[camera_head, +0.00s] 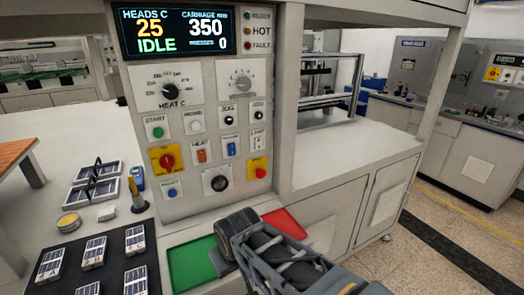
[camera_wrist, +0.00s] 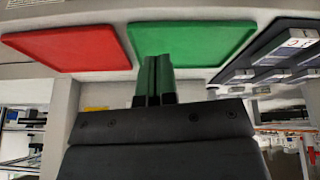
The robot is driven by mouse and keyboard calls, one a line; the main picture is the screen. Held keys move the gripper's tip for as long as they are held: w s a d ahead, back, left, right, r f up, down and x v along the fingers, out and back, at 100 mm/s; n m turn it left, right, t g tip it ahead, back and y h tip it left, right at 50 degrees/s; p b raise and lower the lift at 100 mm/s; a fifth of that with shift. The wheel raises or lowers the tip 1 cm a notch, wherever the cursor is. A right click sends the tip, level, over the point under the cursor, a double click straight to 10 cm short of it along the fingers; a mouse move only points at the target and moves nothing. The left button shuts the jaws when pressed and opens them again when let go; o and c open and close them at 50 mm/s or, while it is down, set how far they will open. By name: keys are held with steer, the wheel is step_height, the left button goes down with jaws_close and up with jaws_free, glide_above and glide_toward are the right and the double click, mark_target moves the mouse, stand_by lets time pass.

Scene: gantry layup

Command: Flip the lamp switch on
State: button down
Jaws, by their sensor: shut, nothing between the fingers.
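The control panel (camera_head: 205,110) stands upright in the head view. It carries an orange rocker switch (camera_head: 202,155), a blue rocker switch (camera_head: 231,149) and a small pale switch (camera_head: 257,143) in one row. Their labels are too small to read, so I cannot tell which is the lamp switch. My gripper (camera_wrist: 156,65) is shut and empty in the wrist view, with its fingertips near the green tray (camera_wrist: 190,38). In the head view my arm is low, below the panel and in front of the trays, and its fingers are hard to make out.
A red tray (camera_head: 286,222) lies beside the green one on the ledge. The panel also holds a red knob on yellow (camera_head: 167,160), a green START button (camera_head: 158,132), dials and a display (camera_head: 180,32) reading IDLE. A black board with several small modules (camera_head: 93,252) lies at left.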

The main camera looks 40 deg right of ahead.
mark_target(260, 148)
steer(key=w+d+r+n+t+p, duration=0.1)
steer(key=w+d+r+n+t, duration=0.2)
steer(key=d, duration=0.5)
steer(key=w+d+r+n+t+h+p, duration=0.1)
steer(key=w+d+r+n+t, duration=0.2)
steer(key=d+r+n+t, duration=0.2)
steer(key=w+d+r+n+t+p, duration=0.1)
steer(key=w+d+r+n+t, duration=0.3)
steer(key=d+n, duration=0.4)
steer(key=d+r, duration=0.1)
steer(key=d, duration=0.1)
steer(key=shift+d+r+h, duration=0.2)
steer(key=shift+d+h, duration=0.1)
steer(key=w+p, duration=0.1)
steer(key=w, duration=0.3)
steer(key=w+d+f+p, duration=0.1)
steer(key=w, duration=0.4)
steer(key=w+p, duration=0.1)
steer(key=w, duration=0.3)
steer(key=shift+w+d+f, duration=0.35)
steer(key=shift+w+d, duration=0.05)
